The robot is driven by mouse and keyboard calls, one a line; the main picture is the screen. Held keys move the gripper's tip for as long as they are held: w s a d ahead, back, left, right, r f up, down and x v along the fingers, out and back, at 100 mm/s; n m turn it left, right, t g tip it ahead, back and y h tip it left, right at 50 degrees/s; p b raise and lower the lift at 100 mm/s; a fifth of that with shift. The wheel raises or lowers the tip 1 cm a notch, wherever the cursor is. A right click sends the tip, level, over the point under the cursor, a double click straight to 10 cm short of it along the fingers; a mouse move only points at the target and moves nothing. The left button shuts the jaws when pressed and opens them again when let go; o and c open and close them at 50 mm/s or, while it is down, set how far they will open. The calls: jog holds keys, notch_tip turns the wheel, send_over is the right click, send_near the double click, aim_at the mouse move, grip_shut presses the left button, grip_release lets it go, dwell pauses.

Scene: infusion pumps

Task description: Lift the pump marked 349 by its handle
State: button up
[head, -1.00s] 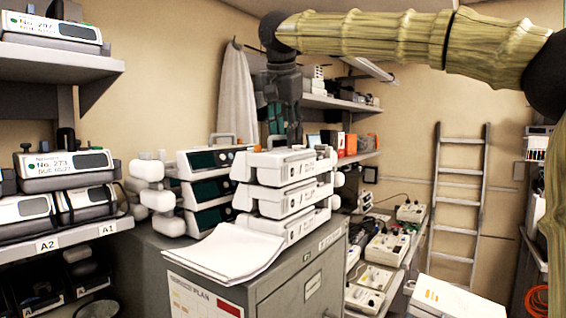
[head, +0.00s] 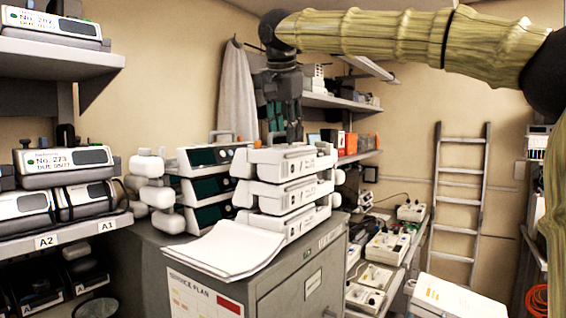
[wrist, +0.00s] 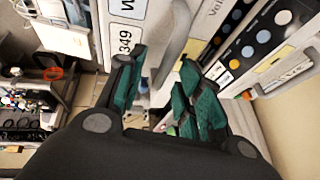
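The pump marked 349 (wrist: 110,25) shows in the wrist view as a white body with a printed 349 label beside the left fingertip. In the head view a stack of white pumps (head: 287,158) stands on the grey cabinet; its labels are too small to read, so I cannot tell which one is 349. My gripper (head: 283,132) points down just over the top of this stack. In the wrist view my gripper (wrist: 164,64) has its green-padded fingers apart, with a gap between them.
Another stack of pumps with dark screens (head: 208,158) stands close on the left. Papers (head: 228,250) lie on the cabinet (head: 275,290) in front. Shelves with pumps (head: 66,163) are at the far left. A ladder (head: 460,200) leans on the back wall.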

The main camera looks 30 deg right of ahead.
dwell(0.4)
jog(key=shift+f, duration=0.1)
grip_shut()
